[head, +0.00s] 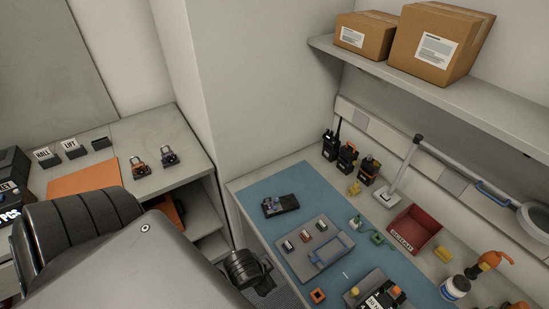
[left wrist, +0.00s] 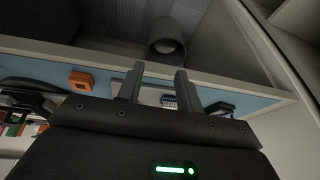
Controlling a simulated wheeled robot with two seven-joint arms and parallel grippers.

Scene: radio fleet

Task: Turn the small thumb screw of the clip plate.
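A dark radio-like device (head: 280,205) lies flat on the blue mat (head: 262,190); it also shows as a dark shape in the left wrist view (left wrist: 218,108). I cannot tell the clip plate or its thumb screw apart at this size. A grey tray (head: 335,268) with several small parts lies nearer on the mat. My left gripper (head: 266,284) is by the bench's front left edge in the head view, apart from the device. In the left wrist view its two fingers (left wrist: 160,84) are spread with nothing between them. My right gripper is not in view.
An orange block (head: 318,295) and a red bin (head: 413,228) are on the bench. Several upright radios (head: 347,157) stand at the back. A lamp-like arm (head: 405,170) rises behind. Cartons (head: 437,43) sit on the shelf above. A side counter (head: 185,178) is at left.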

